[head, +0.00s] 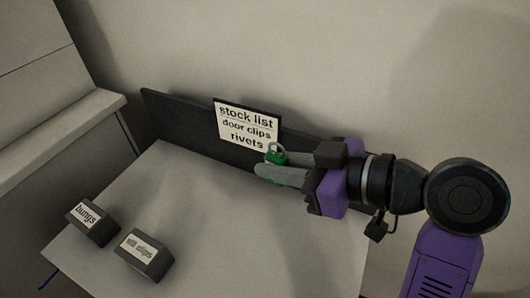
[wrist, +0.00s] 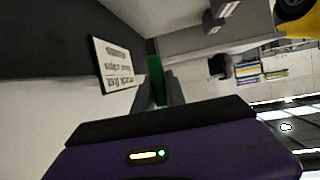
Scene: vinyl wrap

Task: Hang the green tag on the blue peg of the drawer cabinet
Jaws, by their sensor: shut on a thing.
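My gripper (head: 270,168) is shut on the green tag (head: 276,158), above the back part of the table and in front of the stock list sign. The tag has a pale ring at its top, and the fingers partly hide it. In the wrist view, the green tag (wrist: 155,79) shows edge-on between the fingertips (wrist: 160,88). I cannot make out the drawer cabinet for sure.
The pale table (head: 215,240) has a dark back board (head: 180,122) with a stock list sign (head: 246,126). Two small dark labelled boxes, bungs (head: 91,222) and another (head: 145,255), stand at the front left. Pale furniture (head: 60,145) stands at left. The table's middle is clear.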

